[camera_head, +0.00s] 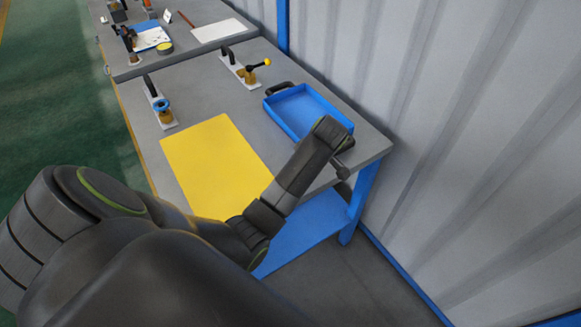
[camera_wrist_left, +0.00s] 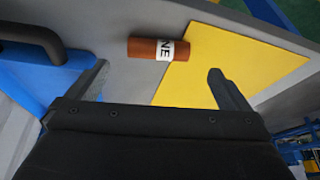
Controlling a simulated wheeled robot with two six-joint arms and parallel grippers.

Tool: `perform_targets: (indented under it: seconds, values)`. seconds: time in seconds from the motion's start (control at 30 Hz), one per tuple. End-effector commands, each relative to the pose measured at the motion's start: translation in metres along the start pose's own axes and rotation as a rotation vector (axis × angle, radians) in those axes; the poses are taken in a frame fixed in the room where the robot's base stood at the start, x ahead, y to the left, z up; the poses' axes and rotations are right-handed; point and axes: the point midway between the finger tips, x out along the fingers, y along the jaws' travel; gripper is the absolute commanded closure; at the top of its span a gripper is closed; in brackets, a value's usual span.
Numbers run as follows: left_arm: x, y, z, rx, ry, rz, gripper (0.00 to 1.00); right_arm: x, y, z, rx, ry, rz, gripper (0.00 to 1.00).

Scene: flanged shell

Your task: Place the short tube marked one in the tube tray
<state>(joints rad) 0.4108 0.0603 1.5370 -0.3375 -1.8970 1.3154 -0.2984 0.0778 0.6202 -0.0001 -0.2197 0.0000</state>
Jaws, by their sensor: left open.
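The short tube (camera_wrist_left: 158,49) is reddish brown with a white label reading "NE" in the visible part. In the left wrist view it lies on its side on the table by the yellow mat (camera_wrist_left: 225,65). It cannot be made out in the head view, where my arm covers part of the table. My left gripper (camera_wrist_left: 157,70) is open, its fingers on either side of the tube's line but short of it, with nothing between them. The blue tray (camera_head: 284,119) stands at the table's right side, partly behind my arm; its black handle (camera_wrist_left: 40,38) shows in the wrist view. My right gripper is not in view.
The yellow mat (camera_head: 215,160) covers the table's near middle. A corrugated wall (camera_head: 460,130) bounds the right.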

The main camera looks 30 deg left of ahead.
Motion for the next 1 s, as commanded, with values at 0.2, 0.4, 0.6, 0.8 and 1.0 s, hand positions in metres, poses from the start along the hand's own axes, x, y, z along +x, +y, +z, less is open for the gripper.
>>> perform_targets:
  seconds: [0.2, 0.4, 0.6, 0.8, 1.0]
  values:
    - [0.015, 0.000, -0.001, -0.001, -0.001, -0.001, 0.00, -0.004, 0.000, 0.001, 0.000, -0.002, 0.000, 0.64]
    - [0.035, 0.001, -0.007, 0.001, 0.000, -0.004, 0.00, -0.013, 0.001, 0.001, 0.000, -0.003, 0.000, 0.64]
    - [0.059, 0.002, -0.008, 0.001, -0.001, -0.002, 0.00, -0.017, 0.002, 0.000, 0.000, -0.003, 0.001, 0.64]
    - [0.067, 0.002, -0.008, 0.000, -0.002, 0.000, 0.00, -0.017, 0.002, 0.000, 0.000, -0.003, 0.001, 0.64]
    - [0.067, 0.002, -0.008, 0.000, -0.002, 0.000, 0.07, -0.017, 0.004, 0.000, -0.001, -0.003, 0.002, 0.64]
